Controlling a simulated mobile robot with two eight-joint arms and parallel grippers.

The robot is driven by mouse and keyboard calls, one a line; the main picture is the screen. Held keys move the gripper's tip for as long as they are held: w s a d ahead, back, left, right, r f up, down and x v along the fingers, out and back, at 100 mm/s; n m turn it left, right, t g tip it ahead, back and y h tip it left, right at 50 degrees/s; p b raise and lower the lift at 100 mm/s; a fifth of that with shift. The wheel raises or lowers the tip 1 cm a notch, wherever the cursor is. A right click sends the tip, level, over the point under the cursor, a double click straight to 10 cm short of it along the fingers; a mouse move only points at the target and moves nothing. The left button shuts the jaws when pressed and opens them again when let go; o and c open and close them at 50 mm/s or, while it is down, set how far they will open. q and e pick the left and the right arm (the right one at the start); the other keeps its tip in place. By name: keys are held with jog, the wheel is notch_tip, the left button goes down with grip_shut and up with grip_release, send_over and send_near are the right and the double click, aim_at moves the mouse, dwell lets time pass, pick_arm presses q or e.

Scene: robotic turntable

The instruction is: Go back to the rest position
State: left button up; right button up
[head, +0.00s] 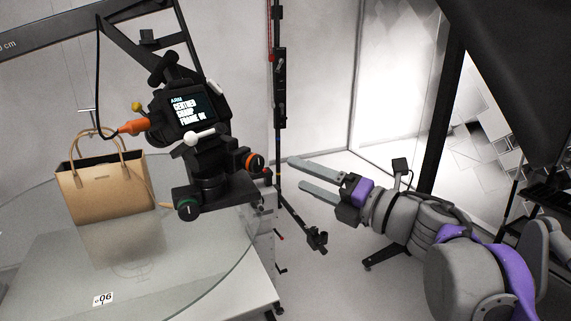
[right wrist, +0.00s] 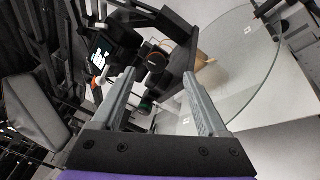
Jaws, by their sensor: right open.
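My right gripper (head: 297,176) is open and empty in the head view, to the right of the camera rig and beyond the turntable's right edge. Its two grey fingers point left and are apart. In the right wrist view the fingers (right wrist: 164,98) are spread, with nothing held between them. A tan handbag (head: 105,187) stands upright on the round glass turntable (head: 185,270), far from my right gripper. The black camera (head: 188,105) on its mount stands in front of the turntable, its screen lit with text. My left gripper is not in view.
A black vertical stand (head: 279,90) rises behind my right gripper. A bright white panel (head: 390,90) and dark frame stand at the right. A small label (head: 103,298) lies at the turntable's front. Clear floor shows below my right gripper.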

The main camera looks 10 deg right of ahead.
jog(key=s+d+f+m+t+h, duration=0.1)
jog(key=s+d+f+m+h, duration=0.1)
jog(key=d+f+m+h, duration=0.75)
jog(key=s+d+f+m+h, duration=0.2)
jog(key=d+f+m+h, duration=0.35)
jog(key=f+m, duration=0.75)
jog(key=s+a+f+m+g+y, duration=0.1)
jog(key=s+a+f+m+g, duration=0.2)
jog(key=s+f, duration=0.6)
jog(key=s+a+f+m+g+y, duration=0.1)
jog(key=s+a+f+m+g, duration=0.3)
jog(key=s+f, duration=0.5)
jog(key=f+m+g, duration=0.1)
jog(key=m+g, duration=0.1)
jog(key=m, duration=0.1)
jog(key=shift+f, duration=0.3)
jog(key=shift+c, duration=0.2)
